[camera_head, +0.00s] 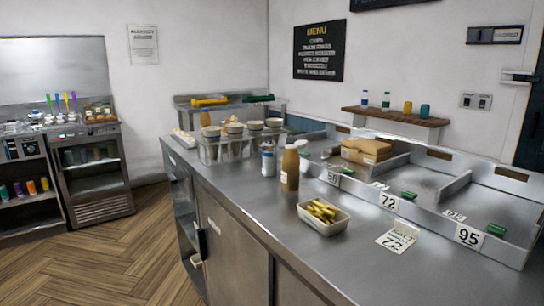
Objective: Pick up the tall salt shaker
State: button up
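A tall whitish, see-through container with a blue band (268,158) stands upright on the steel counter (250,205). It looks most like the tall salt shaker, but its label is too small to read. A brown bottle (290,168) with a tan top stands just right of it and closer to the camera. The two are close together, and I cannot tell whether they touch. My gripper is not in view.
A clear caddy of cups (226,148) stands left of the container. A tray of chips (323,216) and a price card (397,241) lie nearer. Numbered metal bins (468,236) line the right side. Wooden floor (120,250) is open at left.

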aim_at(270, 155)
jog(key=j+z, duration=0.1)
jog(key=z, duration=0.3)
jog(key=i+j+z, duration=0.1)
jog(key=z, duration=0.35)
jog(key=j+z, duration=0.3)
jog(key=j, duration=0.2)
jog(key=j+z, duration=0.3)
jog(key=j, duration=0.2)
jog(key=j+z, duration=0.1)
jog(key=j, duration=0.45)
jog(key=k+j+z, duration=0.1)
jog(key=j, duration=0.4)
jog(key=k+j+z, duration=0.1)
jog(key=j, duration=0.45)
jog(key=k+j, duration=0.1)
jog(key=j, duration=0.4)
jog(key=i+j, duration=0.1)
jog(key=j, duration=0.35)
jog(key=i+j, duration=0.1)
jog(key=j, duration=0.35)
jog(key=i+j, duration=0.1)
jog(key=j, duration=0.35)
jog(key=z, duration=0.05)
